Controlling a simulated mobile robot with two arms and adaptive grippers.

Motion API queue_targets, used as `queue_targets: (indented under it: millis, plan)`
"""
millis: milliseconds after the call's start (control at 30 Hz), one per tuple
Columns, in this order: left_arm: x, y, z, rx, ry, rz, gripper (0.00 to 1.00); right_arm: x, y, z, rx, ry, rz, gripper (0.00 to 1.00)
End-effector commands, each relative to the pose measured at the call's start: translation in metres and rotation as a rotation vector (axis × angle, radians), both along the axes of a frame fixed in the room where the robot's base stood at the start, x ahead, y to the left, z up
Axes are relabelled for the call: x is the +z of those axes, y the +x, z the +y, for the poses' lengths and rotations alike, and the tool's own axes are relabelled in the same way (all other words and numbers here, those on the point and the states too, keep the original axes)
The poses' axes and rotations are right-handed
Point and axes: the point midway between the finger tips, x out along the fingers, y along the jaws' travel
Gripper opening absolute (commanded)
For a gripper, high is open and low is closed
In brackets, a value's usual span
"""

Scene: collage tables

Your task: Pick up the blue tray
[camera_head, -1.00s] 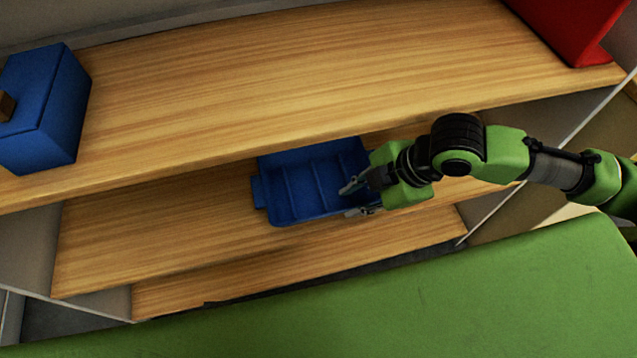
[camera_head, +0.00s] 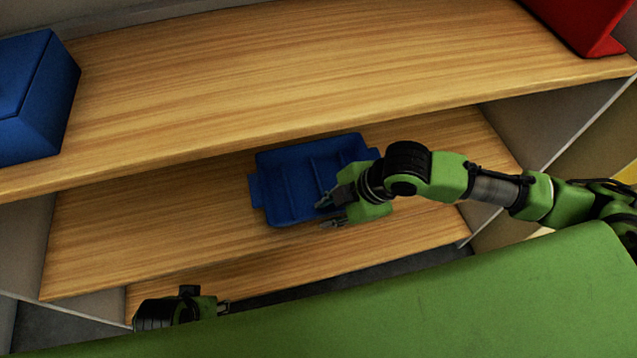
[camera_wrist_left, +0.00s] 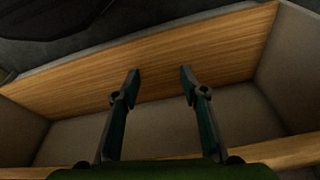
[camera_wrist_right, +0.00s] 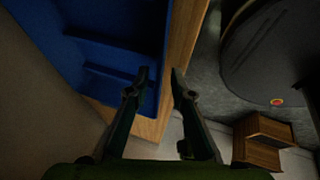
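The blue tray (camera_head: 290,175) lies on the middle wooden shelf, partly under the top shelf; it has inner dividers and a handle tab on its left end. It also shows in the right wrist view (camera_wrist_right: 118,45) at the upper left. My right gripper (camera_head: 328,213) is open and empty at the tray's front right edge; I cannot tell whether it touches. In the right wrist view its fingers (camera_wrist_right: 160,75) stand apart near the shelf edge beside the tray. My left arm shows low in the head view, its fingers unclear there. In the left wrist view the left gripper (camera_wrist_left: 160,75) is open and empty.
A blue box (camera_head: 35,105) stands at the left of the top shelf (camera_head: 300,70) and a red object (camera_head: 585,25) at its right. The top shelf overhangs the tray's back. The middle shelf (camera_head: 150,225) is clear left of the tray.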

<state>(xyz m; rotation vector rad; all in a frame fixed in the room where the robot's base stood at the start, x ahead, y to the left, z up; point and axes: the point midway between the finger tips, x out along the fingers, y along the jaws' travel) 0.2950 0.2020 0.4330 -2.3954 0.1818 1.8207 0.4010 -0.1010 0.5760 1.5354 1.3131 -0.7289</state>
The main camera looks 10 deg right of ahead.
Motion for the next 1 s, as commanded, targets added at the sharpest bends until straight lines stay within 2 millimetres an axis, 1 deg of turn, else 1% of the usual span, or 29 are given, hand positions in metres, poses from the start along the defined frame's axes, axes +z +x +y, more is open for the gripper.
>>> queue_targets:
  millis: [33, 133, 400, 500, 867, 1000]
  plan:
    - [0.0039, -0.0001, 0.0003, 0.0, 0.0, -0.004, 0.4, -0.0053, 0.0007, 0.0022, 0.002, 0.001, 0.001, 0.22]
    - [0.0104, -0.0008, 0.0005, 0.001, 0.0, -0.005, 0.4, -0.0092, 0.0021, 0.0038, 0.001, 0.0, 0.0, 0.22]
    - [0.0128, -0.001, 0.0005, 0.001, 0.0, -0.006, 0.4, -0.0097, 0.0026, 0.0044, 0.001, 0.0, 0.0, 0.22]
    - [0.0127, -0.0009, 0.0005, 0.001, 0.0, -0.006, 0.4, -0.0096, 0.0025, 0.0043, 0.001, 0.0, 0.0, 0.0]
    - [0.0127, -0.0008, 0.0005, 0.001, 0.0, -0.006, 0.4, -0.0086, 0.003, 0.0044, 0.001, 0.001, -0.003, 0.0]
    - [0.0131, -0.0005, 0.0004, 0.001, -0.001, -0.007, 0.4, -0.0053, 0.0032, 0.0046, 0.001, 0.001, -0.003, 0.0]
